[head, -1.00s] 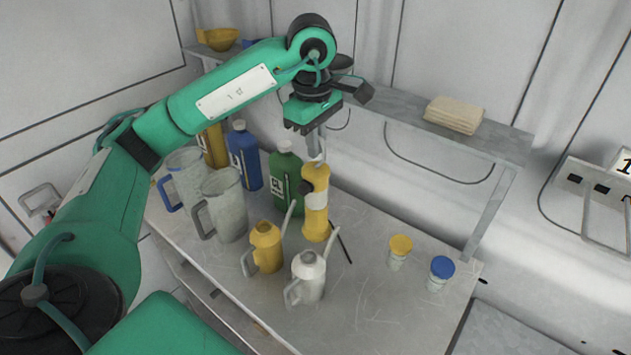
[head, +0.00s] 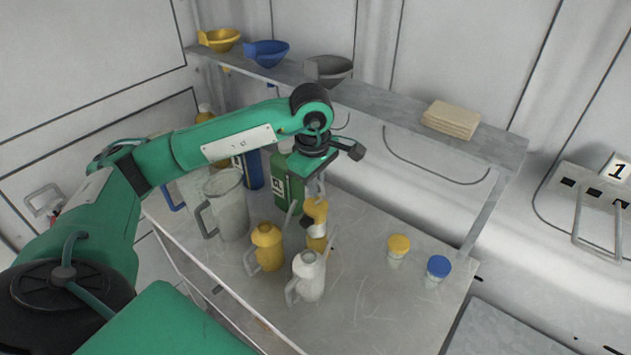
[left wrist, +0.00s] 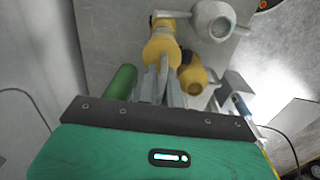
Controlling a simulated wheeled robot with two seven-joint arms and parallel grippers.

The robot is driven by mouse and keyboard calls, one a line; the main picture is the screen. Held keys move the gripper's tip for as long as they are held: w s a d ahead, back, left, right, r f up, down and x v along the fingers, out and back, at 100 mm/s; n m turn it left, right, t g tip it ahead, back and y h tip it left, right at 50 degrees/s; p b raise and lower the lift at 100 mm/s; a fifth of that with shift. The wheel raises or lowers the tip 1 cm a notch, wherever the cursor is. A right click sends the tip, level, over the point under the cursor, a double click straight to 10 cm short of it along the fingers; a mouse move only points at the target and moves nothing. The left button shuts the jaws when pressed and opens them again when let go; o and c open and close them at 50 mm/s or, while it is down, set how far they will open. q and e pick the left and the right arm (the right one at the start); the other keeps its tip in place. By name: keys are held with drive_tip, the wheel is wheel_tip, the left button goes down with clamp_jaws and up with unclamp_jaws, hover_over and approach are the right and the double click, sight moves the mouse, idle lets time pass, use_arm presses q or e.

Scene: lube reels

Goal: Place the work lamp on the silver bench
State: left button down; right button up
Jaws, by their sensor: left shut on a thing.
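The work lamp (head: 316,212) is a yellow, upright, bottle-like body with a dark part on its left side. My left gripper (head: 319,186) points down and is shut on the lamp's top. In the left wrist view the fingers (left wrist: 163,88) meet at the yellow lamp (left wrist: 160,46). The silver bench (head: 365,300) is a scratched grey metal top below the lamp. The lamp's base is partly hidden by the oil cans, so I cannot tell whether it touches the bench. My right gripper is not in view.
A yellow oil can (head: 266,246) and a white oil can (head: 308,276) stand close in front of the lamp. A green bottle (head: 289,185) is close behind it. A grey jug (head: 230,205) stands left. Yellow-capped (head: 398,246) and blue-capped (head: 438,268) jars stand right. A shelf (head: 395,108) runs behind.

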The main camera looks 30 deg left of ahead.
use_arm(q)
drive_tip(key=c, duration=1.6)
unclamp_jaws()
drive_tip(key=shift+o, duration=0.2)
drive_tip(key=shift+r, duration=0.2)
wheel_tip(320, 180, up, 12)
drive_tip(key=b, duration=0.3)
drive_tip(key=shift+s+f, duration=0.2)
drive_tip(key=shift+s, duration=0.25)
